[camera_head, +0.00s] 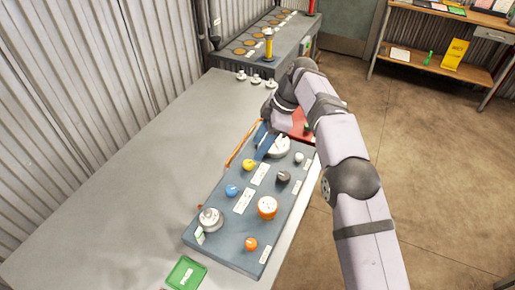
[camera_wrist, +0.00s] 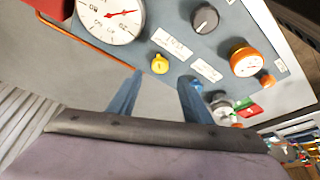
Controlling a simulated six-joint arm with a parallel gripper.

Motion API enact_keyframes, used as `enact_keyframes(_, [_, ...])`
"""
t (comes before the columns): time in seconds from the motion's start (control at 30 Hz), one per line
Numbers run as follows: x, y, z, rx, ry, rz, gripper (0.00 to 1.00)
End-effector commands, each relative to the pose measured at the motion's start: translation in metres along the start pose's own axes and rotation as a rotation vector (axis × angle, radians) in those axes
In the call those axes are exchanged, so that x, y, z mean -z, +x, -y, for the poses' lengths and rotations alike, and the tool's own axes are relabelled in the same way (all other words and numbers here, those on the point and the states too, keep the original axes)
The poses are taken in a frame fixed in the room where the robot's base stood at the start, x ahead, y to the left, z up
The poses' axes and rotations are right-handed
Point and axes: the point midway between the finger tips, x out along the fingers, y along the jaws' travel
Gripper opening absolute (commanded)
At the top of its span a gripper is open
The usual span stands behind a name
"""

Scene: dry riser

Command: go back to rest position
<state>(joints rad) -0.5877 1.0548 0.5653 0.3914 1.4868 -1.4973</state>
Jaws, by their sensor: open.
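My gripper (camera_head: 263,142) hangs over the far part of a blue-grey control panel (camera_head: 222,240) in the head view. In the wrist view my gripper (camera_wrist: 160,77) shows two blue fingers, apart, with nothing between them. A yellow knob (camera_wrist: 159,64) lies just beyond the fingertips, and I cannot tell whether they touch it. A large white gauge with a red needle (camera_wrist: 110,14) is at the top left. A black knob (camera_wrist: 205,18) and an orange-rimmed dial (camera_wrist: 245,61) are to the right. My arm hides part of the panel's far end.
The panel lies on a grey table (camera_head: 110,215) along a corrugated wall (camera_head: 60,90). A green card (camera_head: 185,273) lies at the near end. A grey bench (camera_head: 245,62) with a yellow post (camera_head: 268,45) stands behind. The table's left side is bare.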

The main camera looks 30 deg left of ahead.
Motion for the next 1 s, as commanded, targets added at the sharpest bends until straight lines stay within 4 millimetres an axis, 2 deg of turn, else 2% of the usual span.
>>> enact_keyframes(0.4, [0.000,0.000,0.000,0.000,0.000,0.000,0.45])
enact_keyframes(0.57, [-0.009,-0.006,0.001,-0.007,0.052,0.010,0.45])
enact_keyframes(0.77, [-0.049,-0.027,0.009,-0.037,0.272,0.048,0.45])
enact_keyframes(0.87, [-0.078,-0.041,0.022,-0.062,0.437,0.075,0.45])
enact_keyframes(1.0, [-0.122,-0.060,0.051,-0.103,0.685,0.114,0.45])
